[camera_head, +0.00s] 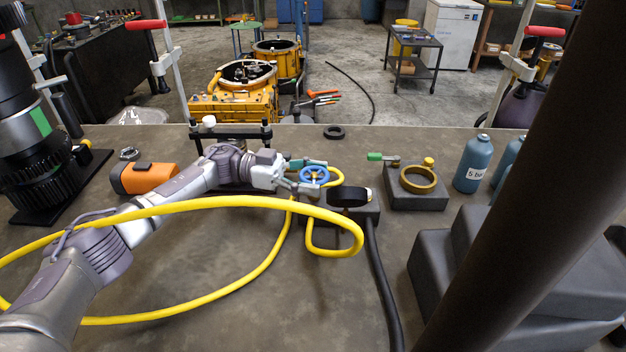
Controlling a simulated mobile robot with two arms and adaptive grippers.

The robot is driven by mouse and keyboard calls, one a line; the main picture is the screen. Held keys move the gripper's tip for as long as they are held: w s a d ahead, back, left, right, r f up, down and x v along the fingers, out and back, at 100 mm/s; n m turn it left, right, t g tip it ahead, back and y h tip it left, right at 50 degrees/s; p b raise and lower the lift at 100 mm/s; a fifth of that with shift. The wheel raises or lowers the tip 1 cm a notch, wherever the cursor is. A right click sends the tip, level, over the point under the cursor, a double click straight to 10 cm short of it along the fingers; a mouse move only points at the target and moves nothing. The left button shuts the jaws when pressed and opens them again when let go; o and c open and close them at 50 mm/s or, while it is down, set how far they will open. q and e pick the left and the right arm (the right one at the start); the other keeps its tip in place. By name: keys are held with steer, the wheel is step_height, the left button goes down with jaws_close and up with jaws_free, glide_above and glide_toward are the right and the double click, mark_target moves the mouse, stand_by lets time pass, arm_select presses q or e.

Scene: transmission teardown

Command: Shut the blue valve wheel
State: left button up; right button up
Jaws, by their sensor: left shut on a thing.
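The blue valve wheel (314,175) stands near the middle of the workbench, at the end of the yellow hose. My left gripper (308,176) reaches it from the left, one finger above and one below. It is shut on the wheel's rim. The wheel's left edge is partly hidden by the fingers. My right gripper does not show.
A yellow hose (259,202) loops across the bench. A black cable (378,270) runs to the front. A dark block with a brass ring (420,181), blue bottles (474,163) and grey stepped blocks (520,275) stand right. An orange case (148,179) lies left.

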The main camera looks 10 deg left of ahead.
arm_select(q)
steer(key=o, duration=1.1)
steer(key=shift+o, duration=0.2)
steer(key=a, duration=0.7)
steer(key=shift+a, duration=0.25)
